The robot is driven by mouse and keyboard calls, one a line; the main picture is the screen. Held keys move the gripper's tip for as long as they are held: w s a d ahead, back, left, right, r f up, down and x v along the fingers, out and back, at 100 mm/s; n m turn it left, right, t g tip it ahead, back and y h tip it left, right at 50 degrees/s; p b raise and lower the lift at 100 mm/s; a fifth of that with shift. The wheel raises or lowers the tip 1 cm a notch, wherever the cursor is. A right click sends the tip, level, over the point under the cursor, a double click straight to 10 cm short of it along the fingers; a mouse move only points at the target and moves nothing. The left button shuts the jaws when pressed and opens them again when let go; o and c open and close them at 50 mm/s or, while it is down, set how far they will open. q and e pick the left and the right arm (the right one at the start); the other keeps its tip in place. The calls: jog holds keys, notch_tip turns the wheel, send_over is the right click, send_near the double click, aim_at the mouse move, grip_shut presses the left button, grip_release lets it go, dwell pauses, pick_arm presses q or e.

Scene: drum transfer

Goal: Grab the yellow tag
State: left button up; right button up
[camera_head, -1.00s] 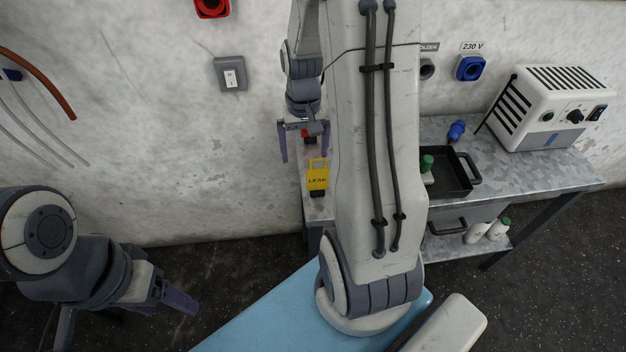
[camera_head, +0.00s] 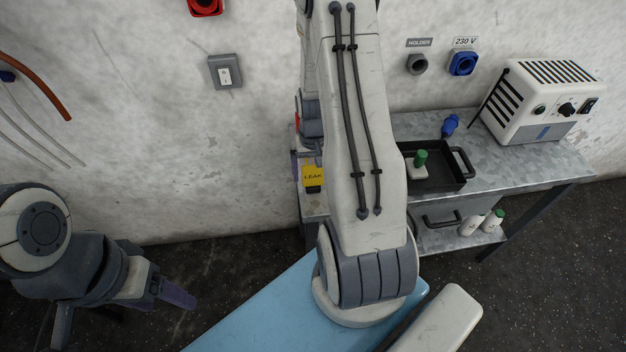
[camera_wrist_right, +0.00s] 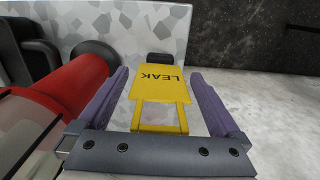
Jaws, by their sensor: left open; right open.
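The yellow tag (camera_head: 313,175), marked LEAK, is at the left end of the metal bench, partly hidden by my right arm. In the right wrist view the tag (camera_wrist_right: 160,82) shows with its open loop toward the gripper and a small black piece (camera_wrist_right: 160,59) at its far end. My right gripper (camera_wrist_right: 158,76) is open, with one purple finger on each side of the tag and gaps between them. In the head view most of this gripper is hidden behind my arm. My left gripper (camera_head: 174,292) is open and empty at lower left, away from the bench.
A red cylinder (camera_wrist_right: 72,92) lies close beside the right gripper's left finger. On the bench (camera_head: 517,170) stand a black tray (camera_head: 440,180) with a green-topped item (camera_head: 420,160), a blue connector (camera_head: 449,124) and a white device (camera_head: 540,100).

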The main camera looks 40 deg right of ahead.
jog(key=shift+f, duration=0.2)
jog(key=c, duration=1.3)
